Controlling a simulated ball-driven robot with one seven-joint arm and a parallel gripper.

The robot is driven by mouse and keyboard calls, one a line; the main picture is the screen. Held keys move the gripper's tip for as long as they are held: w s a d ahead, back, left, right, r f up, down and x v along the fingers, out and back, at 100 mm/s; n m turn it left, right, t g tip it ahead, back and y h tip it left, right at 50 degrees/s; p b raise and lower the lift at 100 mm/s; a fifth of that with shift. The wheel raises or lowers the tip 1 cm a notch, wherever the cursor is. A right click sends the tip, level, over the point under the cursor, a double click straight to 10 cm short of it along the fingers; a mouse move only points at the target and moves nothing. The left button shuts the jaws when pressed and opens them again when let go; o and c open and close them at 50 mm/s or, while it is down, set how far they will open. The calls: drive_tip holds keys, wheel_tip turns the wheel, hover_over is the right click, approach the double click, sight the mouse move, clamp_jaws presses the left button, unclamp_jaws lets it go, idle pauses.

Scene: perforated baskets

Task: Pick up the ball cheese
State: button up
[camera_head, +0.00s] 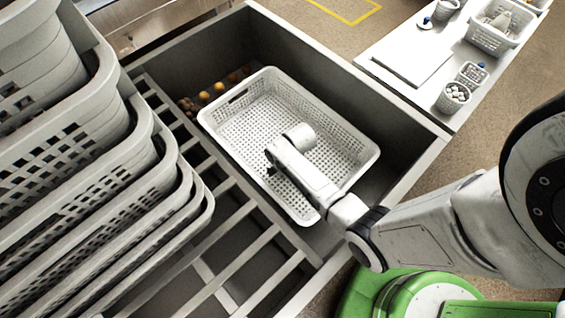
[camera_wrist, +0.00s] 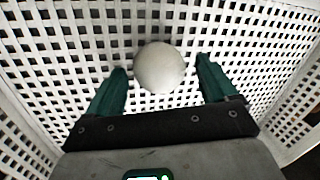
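The ball cheese (camera_wrist: 159,67) is a round, pale white ball in the wrist view, in front of the perforated bottom of a white basket (camera_head: 357,159). My gripper (camera_wrist: 161,66) has its two green fingers spread on the left and right of the ball, with a visible gap on each side. In the head view my gripper (camera_head: 270,162) reaches down into the basket. The ball cheese cannot be made out there; my arm seems to hide it.
The basket stands in a grey bin (camera_head: 296,48) with walls around it. Several small orange and brown round things (camera_head: 204,97) lie beside the basket. Stacked white baskets (camera_head: 95,210) are at left. A white table (camera_head: 385,45) with small containers stands at upper right.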

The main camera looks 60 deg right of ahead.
drive_tip(key=c, duration=1.1)
drive_tip(key=shift+r, duration=0.1)
